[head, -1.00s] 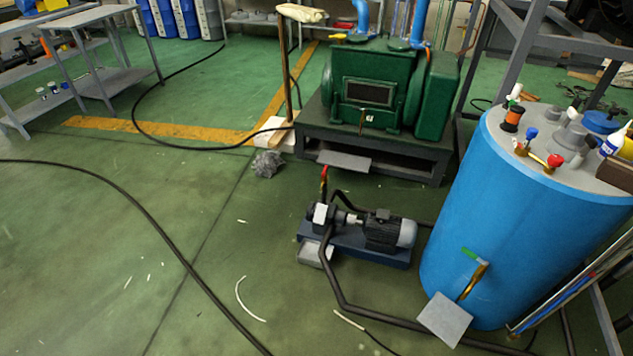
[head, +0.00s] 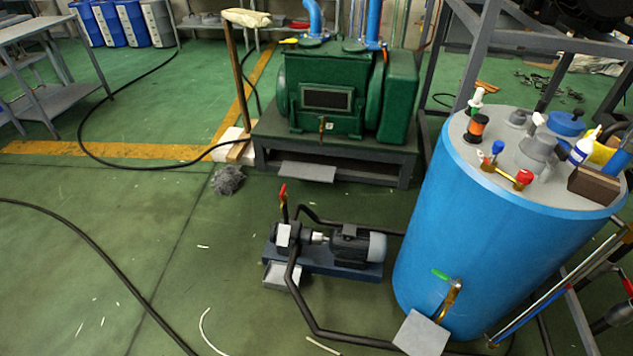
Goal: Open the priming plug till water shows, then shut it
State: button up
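The small pump (head: 287,238) sits on a blue base plate (head: 328,264) on the green floor, with a grey and black motor (head: 357,244) at its right. A red-tipped upright fitting (head: 284,196) stands above the pump, and a pale square plate (head: 283,235) is on its front. No part is clearly recognisable as the priming plug, and no water is visible at this size. My gripper is not in view.
A large blue tank (head: 500,235) with valves and bottles on top stands close at the right. A green machine (head: 335,95) sits on a dark stand (head: 400,155) behind the pump. A black hose (head: 95,258) crosses the otherwise mostly clear left floor.

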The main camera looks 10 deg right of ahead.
aim_at(282, 195)
jog(key=i+j+z, duration=0.15)
jog(key=z, duration=0.3)
jog(key=j+z, duration=0.4)
jog(key=i+j+z, duration=0.1)
jog(key=j+z, duration=0.2)
jog(key=z, duration=0.15)
jog(key=j+z, duration=0.15)
jog(key=j, duration=0.55)
jog(key=j+z, duration=0.15)
jog(key=j, duration=0.55)
jog(key=k+j+z, duration=0.15)
jog(key=j, duration=0.55)
jog(key=j+z, duration=0.15)
jog(key=j, duration=0.55)
jog(key=k+j, duration=0.1)
jog(key=j, duration=0.4)
jog(key=k+j, duration=0.1)
jog(key=j, duration=0.45)
